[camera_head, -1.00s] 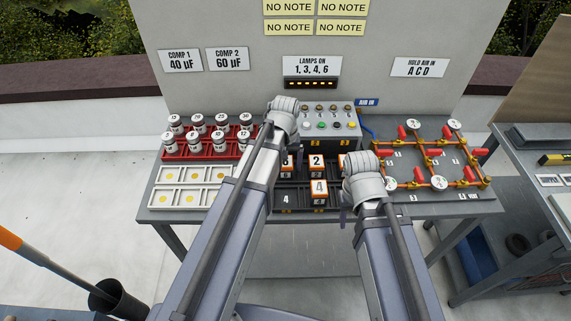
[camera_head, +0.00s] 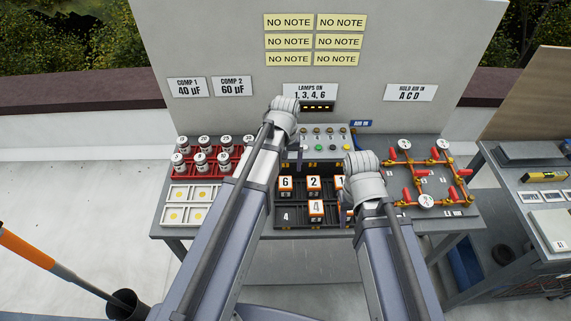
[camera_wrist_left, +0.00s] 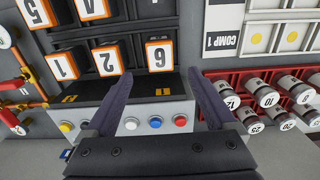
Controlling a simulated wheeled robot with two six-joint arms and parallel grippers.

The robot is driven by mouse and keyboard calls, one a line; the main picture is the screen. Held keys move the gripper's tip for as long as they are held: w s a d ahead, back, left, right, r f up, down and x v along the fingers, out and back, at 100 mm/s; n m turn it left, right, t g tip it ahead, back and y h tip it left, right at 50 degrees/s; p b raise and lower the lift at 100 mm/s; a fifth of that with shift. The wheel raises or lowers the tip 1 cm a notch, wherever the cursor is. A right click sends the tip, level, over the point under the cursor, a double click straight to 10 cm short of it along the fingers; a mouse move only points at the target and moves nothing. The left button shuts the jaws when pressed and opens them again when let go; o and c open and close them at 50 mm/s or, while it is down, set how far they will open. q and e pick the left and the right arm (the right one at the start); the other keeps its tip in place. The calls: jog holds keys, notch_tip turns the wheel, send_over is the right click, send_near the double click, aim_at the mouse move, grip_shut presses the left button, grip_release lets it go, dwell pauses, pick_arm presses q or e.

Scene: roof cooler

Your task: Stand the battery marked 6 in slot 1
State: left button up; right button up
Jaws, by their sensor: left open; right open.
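The battery marked 6 (camera_head: 285,183), white-faced with an orange edge, stands in the back row of a black rack (camera_head: 284,227), left of the battery marked 2 (camera_head: 313,183). The left wrist view also shows battery 6 (camera_wrist_left: 159,55), beyond my fingertips. My left gripper (camera_wrist_left: 160,75) is open and empty above the button box. In the head view its hand (camera_head: 284,113) hides its fingers. My right gripper (camera_head: 346,205) is open at the rack's right side, partly covering battery 1. Yellow labels (camera_wrist_left: 163,92) mark a dark strip beside the button box; I cannot tell which is slot 1.
Battery 4 (camera_head: 316,207) stands in the front row. A button box (camera_head: 325,143) stands behind the rack. Red racks of white canisters (camera_head: 203,160) are at left, above white trays (camera_head: 190,205). Red-handled pipework with gauges (camera_head: 427,172) is at right.

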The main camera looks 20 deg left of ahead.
pick_arm(q)
jog(key=s+d+r+m+y, duration=0.1)
jog(key=s+d+m, duration=0.6)
jog(key=s+d, duration=0.3)
jog(key=s, duration=0.4)
jog(key=shift+s+d+r+p, duration=0.15)
jog(key=shift+d+r+p, duration=0.1)
jog(key=shift+r+p, duration=0.05)
pick_arm(e)
jog(key=shift+r, duration=0.75)
